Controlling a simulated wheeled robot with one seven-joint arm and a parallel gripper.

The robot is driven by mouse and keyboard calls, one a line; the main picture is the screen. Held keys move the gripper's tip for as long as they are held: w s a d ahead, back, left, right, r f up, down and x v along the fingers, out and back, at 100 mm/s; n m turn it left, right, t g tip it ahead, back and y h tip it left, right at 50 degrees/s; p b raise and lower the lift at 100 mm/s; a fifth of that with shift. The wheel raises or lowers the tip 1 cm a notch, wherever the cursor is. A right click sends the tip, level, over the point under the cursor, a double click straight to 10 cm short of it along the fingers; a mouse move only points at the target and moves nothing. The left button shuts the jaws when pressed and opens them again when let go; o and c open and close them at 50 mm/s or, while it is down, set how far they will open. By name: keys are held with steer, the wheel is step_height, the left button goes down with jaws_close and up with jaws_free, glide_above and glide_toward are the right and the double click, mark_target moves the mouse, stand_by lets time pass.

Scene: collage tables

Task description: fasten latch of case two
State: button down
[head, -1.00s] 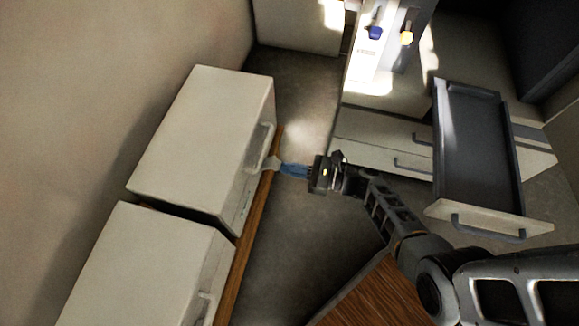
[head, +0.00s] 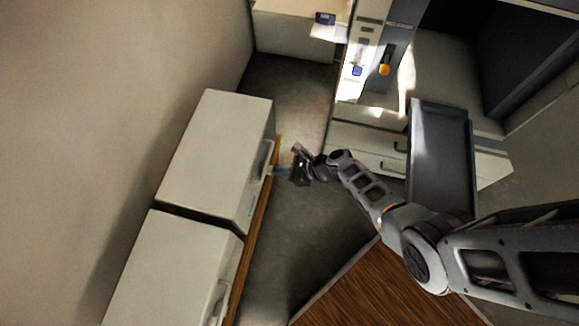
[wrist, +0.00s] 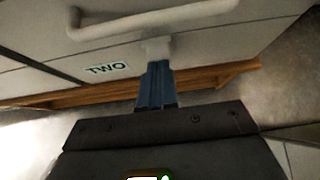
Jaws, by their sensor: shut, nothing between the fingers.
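Case two is the farther white case (head: 215,150) in the head view. Its front fills the top of the wrist view (wrist: 30,65), with a "TWO" label (wrist: 107,69) and a pale bar handle (wrist: 150,22). The latch, a small pale tab (wrist: 157,47), sits at the seam below the handle. My gripper (head: 280,172) is in front of this case, its blue fingers shut and empty. In the wrist view, my gripper's fingertips (wrist: 157,68) meet the lower end of the latch; I cannot tell whether they press on it. The latch's underside is hidden.
A second white case (head: 170,270) stands nearer, beside case two. Both rest on a wooden-edged shelf (head: 252,255). A wooden tabletop (head: 370,295) is at the bottom. Grey floor (head: 285,230) lies between.

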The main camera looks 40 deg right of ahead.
steer(key=shift+r, duration=0.1)
steer(key=shift+r+p, duration=0.75)
steer(key=shift+p, duration=0.1)
steer(key=shift+f, duration=0.1)
